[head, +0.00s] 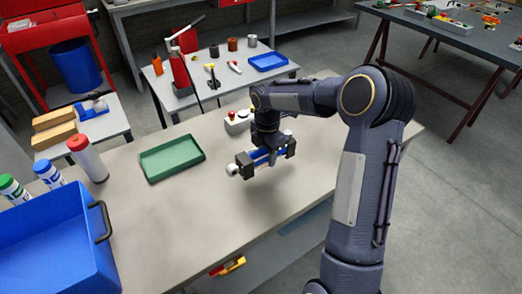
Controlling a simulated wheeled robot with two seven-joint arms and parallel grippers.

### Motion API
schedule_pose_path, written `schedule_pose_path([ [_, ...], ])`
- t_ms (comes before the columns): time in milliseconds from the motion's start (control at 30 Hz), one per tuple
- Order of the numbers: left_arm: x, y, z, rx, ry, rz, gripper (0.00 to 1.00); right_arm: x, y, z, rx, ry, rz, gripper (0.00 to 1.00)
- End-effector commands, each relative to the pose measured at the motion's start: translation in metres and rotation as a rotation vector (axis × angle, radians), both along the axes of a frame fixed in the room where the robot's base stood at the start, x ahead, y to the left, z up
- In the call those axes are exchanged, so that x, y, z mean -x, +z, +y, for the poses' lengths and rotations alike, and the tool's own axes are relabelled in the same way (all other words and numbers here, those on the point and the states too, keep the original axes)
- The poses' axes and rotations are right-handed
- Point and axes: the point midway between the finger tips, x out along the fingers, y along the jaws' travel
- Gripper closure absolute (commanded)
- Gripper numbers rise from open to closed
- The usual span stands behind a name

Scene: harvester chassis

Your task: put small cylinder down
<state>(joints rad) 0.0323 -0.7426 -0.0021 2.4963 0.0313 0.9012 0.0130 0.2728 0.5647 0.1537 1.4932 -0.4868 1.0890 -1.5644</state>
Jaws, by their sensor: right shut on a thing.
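My right gripper (267,160) hangs over the middle of the beige workbench (205,215). It is shut on the small cylinder (262,154), which is blue with a white rounded end (232,169) at its left. The cylinder lies roughly level across the gripper, and the dark fingers hide parts of it. It appears to be held a little above the bench top, though the exact gap is hard to judge. My left gripper is not in view.
A green tray (172,158) lies left of the gripper. A control box with buttons (238,122) sits just behind it. A red-capped bottle (88,158) and a large blue bin (60,245) stand at the left. The bench front below the gripper is clear.

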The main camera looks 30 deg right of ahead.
Motion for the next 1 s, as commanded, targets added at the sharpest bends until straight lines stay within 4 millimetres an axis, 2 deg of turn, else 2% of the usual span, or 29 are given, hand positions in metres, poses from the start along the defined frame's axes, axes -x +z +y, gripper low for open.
schedule_pose_path([
  [267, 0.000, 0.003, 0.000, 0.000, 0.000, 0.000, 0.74, -0.006, -0.008, -0.008, 0.001, 0.000, -0.006, 1.00],
  [567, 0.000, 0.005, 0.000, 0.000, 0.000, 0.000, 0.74, -0.007, -0.041, -0.011, 0.001, 0.000, -0.004, 1.00],
  [900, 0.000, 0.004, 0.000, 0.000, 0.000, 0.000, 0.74, -0.008, -0.045, -0.011, 0.002, 0.000, -0.006, 1.00],
  [933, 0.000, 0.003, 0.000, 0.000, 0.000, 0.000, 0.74, -0.006, -0.047, -0.011, 0.001, 0.000, 0.000, 0.59],
  [1000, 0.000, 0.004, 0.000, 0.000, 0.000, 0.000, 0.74, -0.006, -0.047, -0.011, 0.001, 0.000, 0.000, 0.50],
])
